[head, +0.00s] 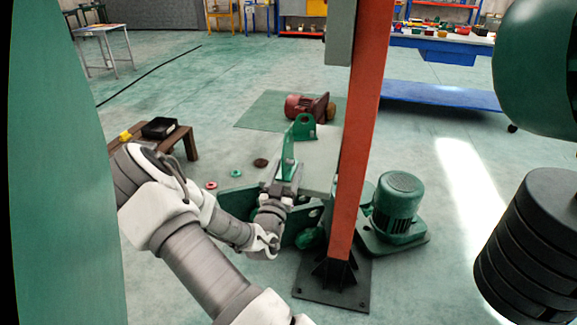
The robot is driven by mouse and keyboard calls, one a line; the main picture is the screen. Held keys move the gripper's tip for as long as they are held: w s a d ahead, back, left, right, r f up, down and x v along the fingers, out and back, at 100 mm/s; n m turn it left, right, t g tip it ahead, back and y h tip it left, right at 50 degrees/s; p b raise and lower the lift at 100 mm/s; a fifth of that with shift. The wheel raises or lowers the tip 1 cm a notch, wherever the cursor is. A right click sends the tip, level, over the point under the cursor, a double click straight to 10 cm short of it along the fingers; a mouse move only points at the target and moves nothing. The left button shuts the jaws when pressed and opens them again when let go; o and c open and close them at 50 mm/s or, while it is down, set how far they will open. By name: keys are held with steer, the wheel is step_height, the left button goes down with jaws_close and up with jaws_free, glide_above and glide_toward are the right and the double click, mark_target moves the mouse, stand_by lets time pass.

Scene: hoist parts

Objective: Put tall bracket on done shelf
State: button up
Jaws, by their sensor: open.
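A green bracket (289,155) stands upright on a pale grey-green bench top (322,160), just left of the orange post. A green lug with a round hole (304,121) shows at its upper end; I cannot tell whether this is a separate part. My gripper (284,184) is open at the near side of the bracket's foot. The fingertips are small here, and I cannot tell whether they touch the bracket. I cannot tell for certain which surface is the done shelf.
An orange post (362,130) rises close to the right of my gripper. A green motor (398,205) stands on the floor right of it. A red motor (305,106) lies behind the bench. A brown low table (178,140) holds a black tray. Dark discs (535,245) hang at right.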

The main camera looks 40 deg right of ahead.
steer(key=s+a+f+m+g+y, duration=0.2)
steer(key=s+a+f+g+y, duration=0.25)
steer(key=a, duration=0.55)
steer(key=a+r+n+y, duration=0.2)
steer(key=a+r+y, duration=0.25)
steer(key=a, duration=0.25)
steer(key=a+r+n+y, duration=0.2)
steer(key=a+r+y, duration=0.1)
steer(key=a+y, duration=0.35)
steer(key=s+a+r+n+g, duration=0.1)
steer(key=s+r+n, duration=0.3)
steer(key=s, duration=0.6)
steer(key=s+a+r+n+g, duration=0.1)
steer(key=s+r+n+g, duration=0.1)
steer(key=s+r+n, duration=0.2)
steer(key=s+r, duration=0.3)
steer(key=s, duration=0.4)
steer(key=shift+s+a, duration=0.15)
steer(key=shift+a, duration=0.1)
steer(key=shift+y, duration=0.25)
